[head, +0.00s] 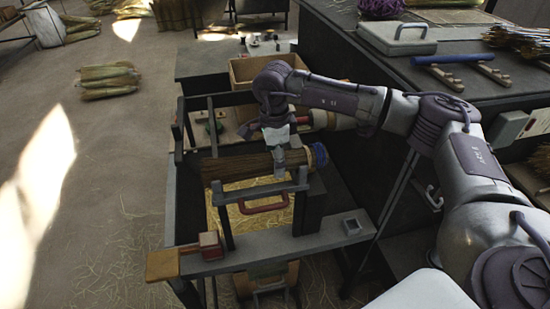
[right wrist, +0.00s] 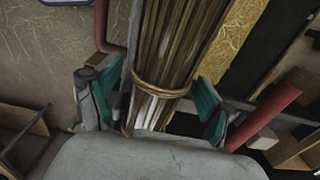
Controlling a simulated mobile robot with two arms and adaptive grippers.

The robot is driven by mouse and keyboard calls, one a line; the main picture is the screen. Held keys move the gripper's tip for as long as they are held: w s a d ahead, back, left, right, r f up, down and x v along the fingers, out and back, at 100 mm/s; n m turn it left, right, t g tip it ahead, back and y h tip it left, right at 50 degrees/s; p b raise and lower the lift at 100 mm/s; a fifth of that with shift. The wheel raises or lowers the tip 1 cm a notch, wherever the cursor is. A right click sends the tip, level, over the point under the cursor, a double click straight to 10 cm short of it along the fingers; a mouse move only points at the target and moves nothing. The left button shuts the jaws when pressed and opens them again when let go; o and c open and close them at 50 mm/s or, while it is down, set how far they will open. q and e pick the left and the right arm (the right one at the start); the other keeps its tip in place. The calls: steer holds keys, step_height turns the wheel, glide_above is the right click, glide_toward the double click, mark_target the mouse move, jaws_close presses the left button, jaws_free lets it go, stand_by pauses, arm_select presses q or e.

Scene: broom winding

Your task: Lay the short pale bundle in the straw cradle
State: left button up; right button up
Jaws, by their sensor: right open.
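A brown stalk bundle (head: 240,163) lies sideways over the dark bench frame, with a blue band at its right end. In the right wrist view the bundle (right wrist: 170,55) is tan-brown and tied with a cord. I cannot tell whether it is the short pale one. My right gripper (head: 287,160) is over its right part. In the wrist view my right gripper's (right wrist: 158,102) teal-padded fingers stand open on both sides of the bundle, with gaps. Yellow straw (head: 245,190), perhaps the cradle's, shows below the bundle, and also in the wrist view (right wrist: 232,45). My left gripper is out of view.
A red handle (head: 264,206) and a grey front beam (head: 275,240) with a red block (head: 210,244) are close below. An open wooden box (head: 245,72) stands behind. Pale green bundles (head: 108,78) lie on the floor at left. A dark counter (head: 400,75) borders the right.

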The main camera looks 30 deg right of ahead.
step_height(320, 180, up, 12)
stand_by(0.6)
steer(key=shift+a, duration=0.1)
